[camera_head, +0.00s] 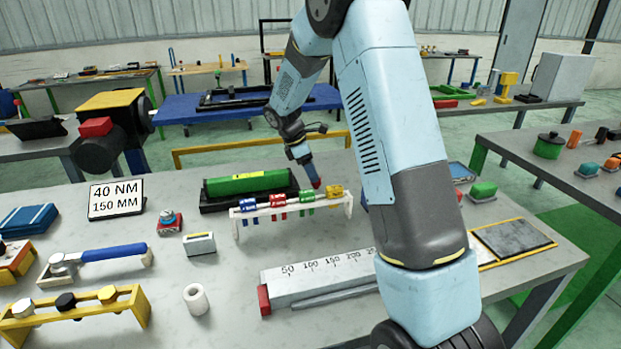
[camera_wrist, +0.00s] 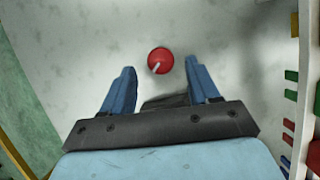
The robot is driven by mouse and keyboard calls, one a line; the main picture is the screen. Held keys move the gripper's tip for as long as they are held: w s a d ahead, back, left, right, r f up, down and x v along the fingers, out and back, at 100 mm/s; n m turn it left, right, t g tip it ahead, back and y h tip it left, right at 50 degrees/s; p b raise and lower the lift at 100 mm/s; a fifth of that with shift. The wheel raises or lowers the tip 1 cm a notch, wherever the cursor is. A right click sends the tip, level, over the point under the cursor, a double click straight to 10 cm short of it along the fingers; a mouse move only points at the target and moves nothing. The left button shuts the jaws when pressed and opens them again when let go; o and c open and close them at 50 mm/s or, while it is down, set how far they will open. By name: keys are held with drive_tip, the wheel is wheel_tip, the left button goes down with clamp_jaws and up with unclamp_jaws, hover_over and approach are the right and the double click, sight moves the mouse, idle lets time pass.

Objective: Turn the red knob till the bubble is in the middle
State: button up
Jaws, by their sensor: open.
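The red knob (camera_wrist: 160,61) is round, with a white line on its top. In the wrist view it lies between the tips of my gripper's (camera_wrist: 159,66) two blue fingers, which are spread apart with a visible gap on each side. In the head view my gripper (camera_head: 309,171) points down just past the right end of a long green block with a black base (camera_head: 248,183). A small red patch there seems to be the knob (camera_head: 316,183). A small yellowish mark shows on the green block; I cannot make out a bubble.
A white rack (camera_head: 343,206) with blue, red, green and yellow pieces stands close in front of the knob. A grey scale bar (camera_head: 320,281) lies nearer. A sign (camera_head: 116,198) reads 40 NM, 150 MM. A yellow rail (camera_head: 262,142) runs behind the table.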

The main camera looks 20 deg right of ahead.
drive_tip(key=shift+x, duration=1.65)
